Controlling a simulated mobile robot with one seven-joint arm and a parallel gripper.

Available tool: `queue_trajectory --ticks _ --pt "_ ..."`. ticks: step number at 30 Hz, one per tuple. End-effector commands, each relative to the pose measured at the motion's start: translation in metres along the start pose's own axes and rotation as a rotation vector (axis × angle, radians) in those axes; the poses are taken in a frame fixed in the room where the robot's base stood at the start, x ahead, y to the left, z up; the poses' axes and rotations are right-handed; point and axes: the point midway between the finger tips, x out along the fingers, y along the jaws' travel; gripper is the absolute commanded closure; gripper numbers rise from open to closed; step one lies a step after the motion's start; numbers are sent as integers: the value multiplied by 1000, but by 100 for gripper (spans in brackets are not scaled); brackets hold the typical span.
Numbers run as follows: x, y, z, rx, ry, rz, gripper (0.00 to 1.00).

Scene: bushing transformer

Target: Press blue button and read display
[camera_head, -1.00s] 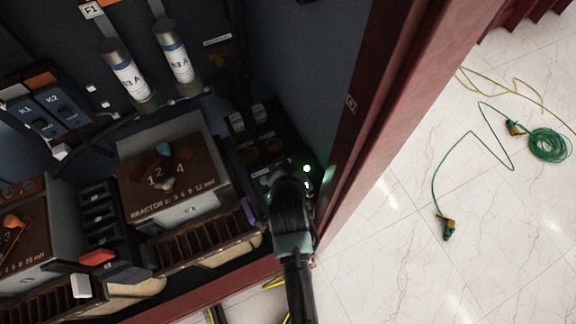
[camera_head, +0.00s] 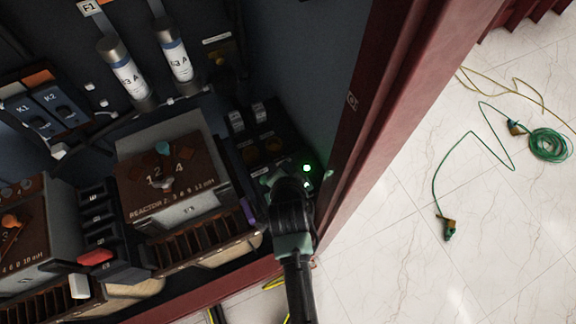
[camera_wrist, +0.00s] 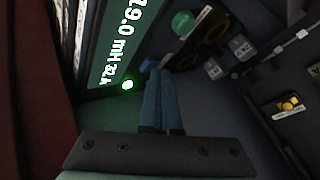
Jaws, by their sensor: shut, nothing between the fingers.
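A lit green display (camera_wrist: 115,45) fills the upper left of the wrist view. Its sideways white text reads about "9.0 mH 32", with the first character unclear. A bright green light (camera_wrist: 127,85) glows at its lower edge. A small blue part (camera_wrist: 146,66), which looks like the blue button, sits beside the fingertips; I cannot tell whether they touch it. My gripper (camera_wrist: 167,72) is shut and empty, with its fingers pointing at the panel. In the head view my gripper (camera_head: 280,180) is at the cabinet's lower right, and it hides the display and the blue part.
A green round button (camera_wrist: 183,20) sits farther along the panel. Reactor 2 (camera_head: 165,185) stands left of my gripper. The red cabinet frame (camera_head: 350,150) is close on the right. Green cable (camera_head: 548,145) lies on the open floor.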

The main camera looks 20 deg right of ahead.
Motion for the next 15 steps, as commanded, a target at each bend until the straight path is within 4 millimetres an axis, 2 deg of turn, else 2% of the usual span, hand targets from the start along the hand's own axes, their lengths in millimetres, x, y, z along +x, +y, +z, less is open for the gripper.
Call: queue_trajectory --ticks 15 --pt "-13 -8 -8 0 -2 2 100"
